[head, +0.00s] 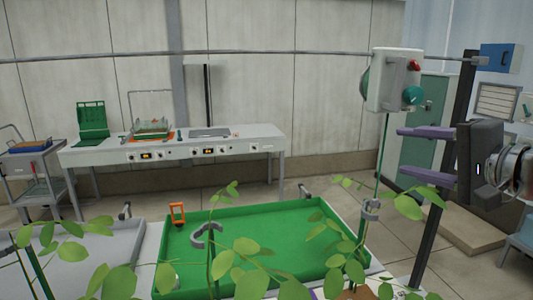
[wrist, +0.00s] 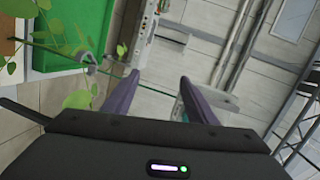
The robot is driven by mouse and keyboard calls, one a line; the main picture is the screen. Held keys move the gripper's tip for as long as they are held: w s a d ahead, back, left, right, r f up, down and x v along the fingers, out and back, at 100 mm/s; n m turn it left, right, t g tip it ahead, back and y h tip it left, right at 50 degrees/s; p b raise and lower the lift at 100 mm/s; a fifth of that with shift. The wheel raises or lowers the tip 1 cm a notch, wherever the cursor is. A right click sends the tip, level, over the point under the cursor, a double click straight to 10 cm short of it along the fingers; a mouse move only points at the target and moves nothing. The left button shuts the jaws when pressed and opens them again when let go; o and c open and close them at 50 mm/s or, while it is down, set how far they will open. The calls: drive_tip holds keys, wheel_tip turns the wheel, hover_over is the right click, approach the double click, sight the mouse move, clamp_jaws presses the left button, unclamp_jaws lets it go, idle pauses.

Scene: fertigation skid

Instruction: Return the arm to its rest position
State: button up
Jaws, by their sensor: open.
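My gripper (head: 402,151) is at the right of the head view, raised above the plants, with its two purple fingers pointing left. The fingers are spread apart with a clear gap and nothing held between them. In the wrist view the same two purple fingers (wrist: 158,82) show apart, with wall and bench behind them. A white box with a red and a green knob (head: 393,80) hangs on the overhead rail, just above and left of the fingertips in the picture. I cannot tell the depth between them.
A green tray (head: 290,214) stands below, with leafy plants (head: 245,246) in front. A green stem with a grey clip (head: 371,208) rises near the fingertips. A dark post (head: 452,150) stands by my gripper. A workbench (head: 180,150) lines the back wall; floor (head: 330,184) before it is open.

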drive_tip(key=s+a+f+n+g, duration=0.2)
drive_tip(key=s+a+f+g, duration=0.1)
drive_tip(key=a+f, duration=0.45)
drive_tip(key=s+a+f+n+g, duration=0.2)
drive_tip(key=s+a+f+g, duration=0.15)
drive_tip(key=a+f, duration=0.4)
drive_tip(key=s+d+f+n+g+h, duration=0.1)
drive_tip(key=s+f+n+g+h, duration=0.1)
drive_tip(key=s+f+n+h, duration=0.4)
drive_tip(key=shift+s+d+f+n+g, duration=0.35)
drive_tip(key=shift+s+f+n, duration=0.75)
drive_tip(key=shift+s+f, duration=2.6)
drive_tip(key=shift+w+a+f, duration=0.1)
drive_tip(key=shift+w+f, duration=0.7)
drive_tip(key=shift+w, duration=0.05)
